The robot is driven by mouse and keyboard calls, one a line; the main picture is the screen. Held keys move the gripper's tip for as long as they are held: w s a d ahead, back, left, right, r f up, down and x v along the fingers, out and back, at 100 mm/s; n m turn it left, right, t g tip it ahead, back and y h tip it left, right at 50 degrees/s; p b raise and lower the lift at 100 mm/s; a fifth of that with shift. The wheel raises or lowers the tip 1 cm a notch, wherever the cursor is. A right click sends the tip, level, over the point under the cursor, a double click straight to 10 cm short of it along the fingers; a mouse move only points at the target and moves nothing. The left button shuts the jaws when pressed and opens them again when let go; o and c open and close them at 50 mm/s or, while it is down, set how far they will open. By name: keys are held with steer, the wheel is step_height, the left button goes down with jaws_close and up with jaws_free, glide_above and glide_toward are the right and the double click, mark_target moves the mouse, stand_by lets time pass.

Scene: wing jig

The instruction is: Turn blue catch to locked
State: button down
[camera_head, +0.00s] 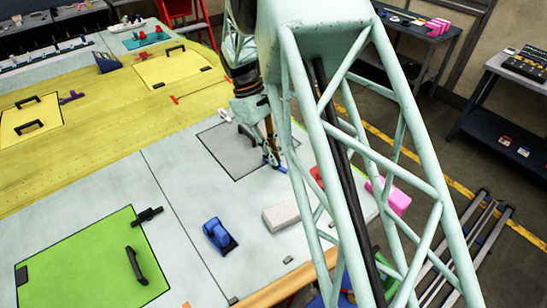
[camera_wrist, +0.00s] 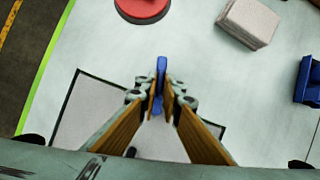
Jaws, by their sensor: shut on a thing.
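The blue catch (camera_wrist: 161,65) is a narrow bar in the middle of the wrist view, at the edge of the grey hatch panel (camera_wrist: 88,112). My gripper (camera_wrist: 160,88) has its fingers closed around the catch, one on each side. In the head view the gripper (camera_head: 270,158) reaches down to the panel's right edge, where part of the blue catch (camera_head: 281,168) shows below the fingers. The grey panel (camera_head: 222,152) lies flat in the pale wing skin. The gripper hides part of the catch.
A pale block (camera_head: 287,214) and a blue tool (camera_head: 217,236) stand on the skin nearby. A red round object (camera_wrist: 143,6) is beyond the catch. A green panel (camera_head: 85,255) with black fittings is at lower left. My arm blocks much of the right side.

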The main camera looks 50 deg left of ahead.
steer(key=shift+w+m+g, duration=0.15)
steer(key=shift+m+g, duration=0.45)
steer(key=shift+m, duration=0.8)
steer(key=c, duration=2.8)
jaws_free()
steer(key=shift+v, duration=6)
